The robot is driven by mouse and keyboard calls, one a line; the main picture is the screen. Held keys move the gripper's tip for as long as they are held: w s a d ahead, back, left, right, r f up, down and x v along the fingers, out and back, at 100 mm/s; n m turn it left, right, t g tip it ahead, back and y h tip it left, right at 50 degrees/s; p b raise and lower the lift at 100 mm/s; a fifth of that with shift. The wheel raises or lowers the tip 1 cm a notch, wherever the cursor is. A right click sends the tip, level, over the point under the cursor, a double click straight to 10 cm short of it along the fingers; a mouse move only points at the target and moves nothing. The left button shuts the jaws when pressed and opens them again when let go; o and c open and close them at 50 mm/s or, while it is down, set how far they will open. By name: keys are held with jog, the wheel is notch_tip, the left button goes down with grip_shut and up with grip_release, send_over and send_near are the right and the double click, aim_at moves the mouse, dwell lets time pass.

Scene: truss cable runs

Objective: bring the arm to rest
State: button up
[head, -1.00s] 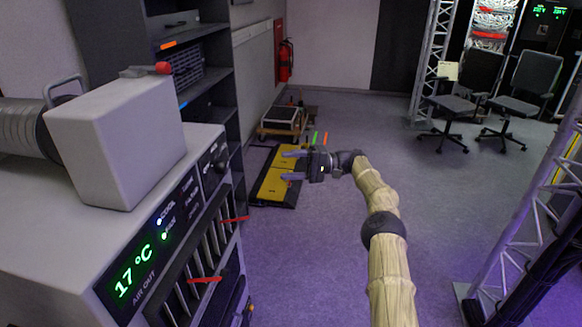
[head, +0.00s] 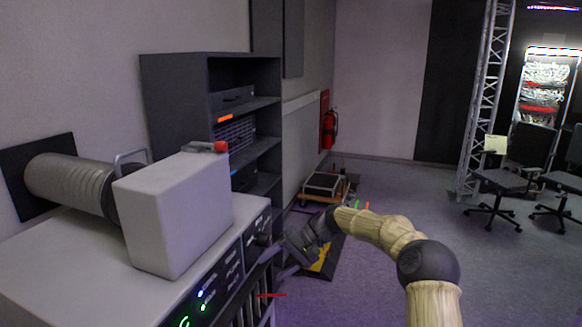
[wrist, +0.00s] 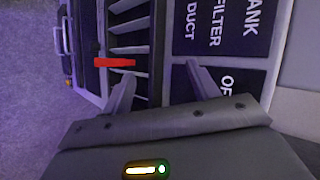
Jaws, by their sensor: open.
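My gripper (head: 290,262) is at the end of my pale, ribbed arm, close to the right front edge of the air conditioning unit (head: 70,262). In the wrist view my gripper (wrist: 158,78) shows two fingers spread apart with nothing between them. They point at the unit's front, over the border between the dark vent slats (wrist: 128,45) and a label panel (wrist: 222,28) reading "FILTER" and "DUCT". A red strip (wrist: 114,62) lies across the slats near the left finger. Whether the fingertips touch the unit cannot be told.
A light grey box (head: 175,215) stands on the unit, beside a silver duct (head: 70,185). A dark shelf rack (head: 175,105) stands behind. A cart (head: 325,187) and yellow-black ramp (head: 322,262) are on the floor. Chairs (head: 510,180) and a truss (head: 488,90) stand right; mid-floor is clear.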

jog(key=s+d+t+h+p, duration=0.1)
jog(key=s+d+h, duration=0.2)
jog(key=s+d, duration=0.3)
jog(key=s+d+m+t+h+p, duration=0.1)
jog(key=s+d+h, duration=0.3)
jog(key=s, duration=1)
jog(key=s+d+t+h+p, duration=0.2)
jog(key=s+d+h, duration=0.1)
jog(key=s+d, duration=0.6)
jog(key=shift+s+t+p, duration=0.4)
jog(key=shift+s, duration=0.05)
jog(key=shift+r, duration=0.1)
